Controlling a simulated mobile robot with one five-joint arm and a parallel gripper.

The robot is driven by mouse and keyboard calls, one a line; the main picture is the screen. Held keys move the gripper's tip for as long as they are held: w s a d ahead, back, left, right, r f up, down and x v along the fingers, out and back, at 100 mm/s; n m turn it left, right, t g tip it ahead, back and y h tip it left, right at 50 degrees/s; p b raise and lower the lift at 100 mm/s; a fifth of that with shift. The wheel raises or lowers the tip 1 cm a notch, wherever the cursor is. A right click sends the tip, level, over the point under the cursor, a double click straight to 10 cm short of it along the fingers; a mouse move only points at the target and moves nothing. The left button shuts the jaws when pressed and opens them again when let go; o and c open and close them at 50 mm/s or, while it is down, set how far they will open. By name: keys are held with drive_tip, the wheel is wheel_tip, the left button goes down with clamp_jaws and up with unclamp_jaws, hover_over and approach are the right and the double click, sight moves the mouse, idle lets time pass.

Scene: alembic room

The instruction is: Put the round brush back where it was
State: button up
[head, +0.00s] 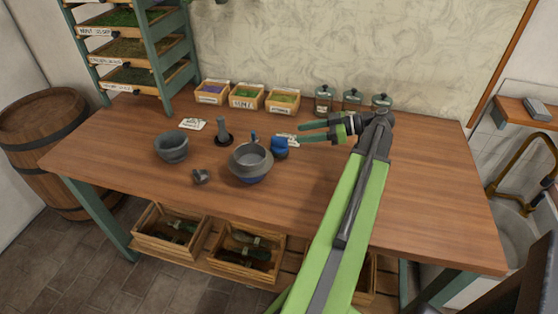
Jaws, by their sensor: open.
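I cannot identify the round brush with certainty. A grey upright handle on a dark round foot (222,132) stands on the wooden table, left of the middle, and may be the brush. My gripper (301,132) reaches in from the right over the back of the table, its two green fingers apart and pointing left. Nothing shows between the fingers. The upright handle is well to the left of the fingertips. A small blue object (279,147) sits just left of and below the fingers in the picture, and I cannot tell what it is.
A grey bowl (172,150), a small metal cup (200,177) and a wide grey pot (251,165) stand on the table (125,150). Labelled boxes (247,98) and lidded jars (352,100) line the back. Paper labels lie near them. The table's right side is clear.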

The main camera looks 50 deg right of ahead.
drive_tip(key=m+t+h, duration=0.1)
drive_tip(key=m+h, duration=0.1)
approach(279, 146)
drive_tip(key=w+b, duration=0.2)
drive_tip(key=b, duration=0.1)
drive_tip(key=w+a+b, duration=0.1)
drive_tip(key=w, duration=0.1)
drive_tip(key=shift+w+f, duration=0.15)
drive_tip(key=shift+f, duration=0.1)
drive_tip(key=shift+b+x, duration=0.85)
drive_tip(key=shift+x, duration=1.95)
drive_tip(key=shift+w+r, duration=0.1)
drive_tip(key=shift+r, duration=0.05)
clamp_jaws()
